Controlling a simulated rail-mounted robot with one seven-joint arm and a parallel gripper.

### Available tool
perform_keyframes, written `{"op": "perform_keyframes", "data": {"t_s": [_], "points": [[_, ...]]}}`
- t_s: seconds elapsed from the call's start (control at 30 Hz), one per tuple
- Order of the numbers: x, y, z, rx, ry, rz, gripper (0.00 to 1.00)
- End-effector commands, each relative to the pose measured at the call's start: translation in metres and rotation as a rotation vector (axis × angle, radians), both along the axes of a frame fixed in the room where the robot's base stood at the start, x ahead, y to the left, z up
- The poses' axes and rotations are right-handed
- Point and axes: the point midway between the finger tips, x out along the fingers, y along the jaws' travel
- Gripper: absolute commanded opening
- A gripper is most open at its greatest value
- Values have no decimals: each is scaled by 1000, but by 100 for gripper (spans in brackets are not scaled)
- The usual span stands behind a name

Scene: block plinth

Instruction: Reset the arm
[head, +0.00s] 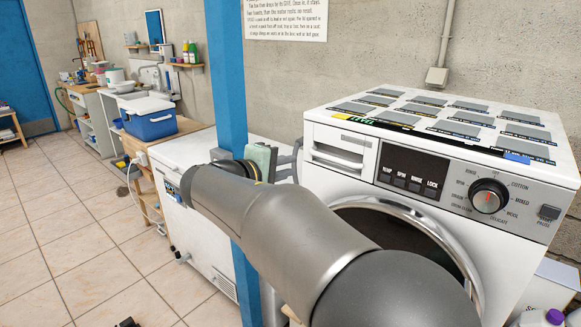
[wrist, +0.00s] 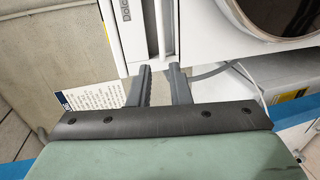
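My gripper (head: 290,161) is at the end of my grey arm, which stretches across the middle of the head view. It is beside the blue post and left of the washing machine's front. In the wrist view, its two dark fingers (wrist: 160,80) stand apart with a clear gap and nothing held between them. The fingers point at the white appliance front, and whether they touch it cannot be told. The white washing machine (head: 340,130) has a drawer, a dial and a round door, which my arm partly hides.
A blue post (head: 228,75) stands close to my gripper. A low white appliance (head: 190,150) is behind it. Several grey plates (head: 425,110) lie on the washing machine's top. A blue cooler (head: 150,122) sits on a wooden stand. The tiled floor (head: 60,235) at left is mostly clear.

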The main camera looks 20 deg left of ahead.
Motion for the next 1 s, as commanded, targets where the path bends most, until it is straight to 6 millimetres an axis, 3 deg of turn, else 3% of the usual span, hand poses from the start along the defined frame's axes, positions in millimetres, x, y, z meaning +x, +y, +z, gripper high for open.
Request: {"op": "perform_keyframes", "data": {"t_s": [0.4,0.47,0.57,0.67,0.77,0.87,1.0], "points": [[1,0,0,0,0,0,17],[4,-10,-2,3,15,-15,17],[14,-51,-13,22,89,-76,17],[20,-116,-33,67,212,-175,17],[12,-189,-59,141,355,-293,17],[-11,-258,-87,240,492,-416,17],[-67,-341,-125,434,668,-598,17]]}}
